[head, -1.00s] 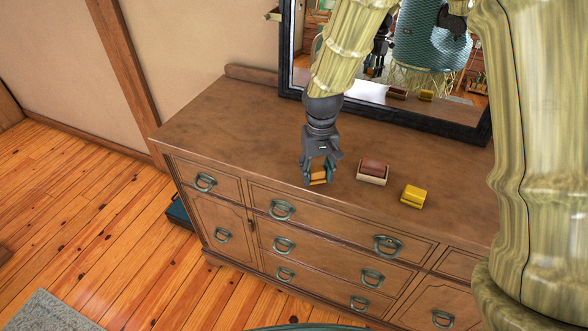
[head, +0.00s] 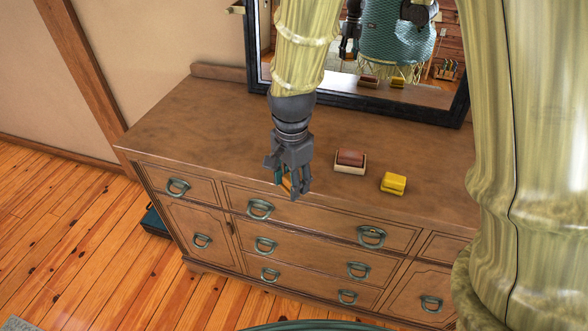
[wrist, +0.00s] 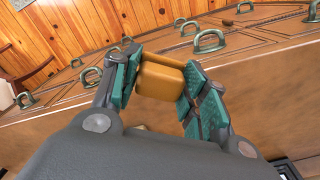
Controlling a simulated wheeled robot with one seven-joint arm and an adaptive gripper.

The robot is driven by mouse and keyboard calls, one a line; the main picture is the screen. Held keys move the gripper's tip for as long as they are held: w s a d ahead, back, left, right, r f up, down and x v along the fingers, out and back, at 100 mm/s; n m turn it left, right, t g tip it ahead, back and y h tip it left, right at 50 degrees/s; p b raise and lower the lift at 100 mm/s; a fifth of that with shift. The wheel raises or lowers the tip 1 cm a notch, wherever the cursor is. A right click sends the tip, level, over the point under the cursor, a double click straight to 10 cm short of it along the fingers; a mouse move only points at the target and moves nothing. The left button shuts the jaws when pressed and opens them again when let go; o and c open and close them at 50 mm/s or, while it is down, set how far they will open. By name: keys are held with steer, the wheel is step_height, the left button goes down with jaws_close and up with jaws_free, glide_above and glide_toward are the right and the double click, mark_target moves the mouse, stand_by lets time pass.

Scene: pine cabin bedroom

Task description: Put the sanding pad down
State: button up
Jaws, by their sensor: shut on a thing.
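The sanding pad seems to be the orange-yellow block (wrist: 160,80) held between the teal finger pads of my gripper (wrist: 163,72). In the head view the held pad (head: 287,183) is mostly hidden by the fingers, with only a small orange part showing. My gripper (head: 290,178) is shut on it, pointing down near the front edge of the brown dresser top (head: 215,125). I cannot tell whether the pad touches the wood or hangs just above it.
A red-brown block with a cream base (head: 350,161) and a yellow block (head: 393,183) stand to the right of my gripper. A black-framed mirror (head: 350,101) stands at the back. The left part of the dresser top is clear.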

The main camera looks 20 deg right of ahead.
steer(key=s+m, duration=0.1)
steer(key=m, duration=0.2)
steer(key=shift+s+a, duration=0.15)
steer(key=shift+s, duration=0.25)
steer(key=w+d+m+p, duration=0.1)
steer(key=w, duration=0.3)
steer(key=w+d+m+p, duration=0.1)
steer(key=w, duration=0.4)
steer(key=w+d+f+m+p, duration=0.1)
steer(key=w+d, duration=0.1)
steer(key=w, duration=0.2)
steer(key=shift+w+f+m, duration=0.1)
steer(key=shift+w+m, duration=0.2)
steer(key=shift+f+p, duration=0.95)
steer(key=shift+f, duration=0.85)
steer(key=shift+f, duration=0.1)
steer(key=o, duration=1)
steer(key=shift+s+r+b, duration=0.15)
steer(key=shift+r+b, duration=1.55)
steer(key=shift+r, duration=4.45)
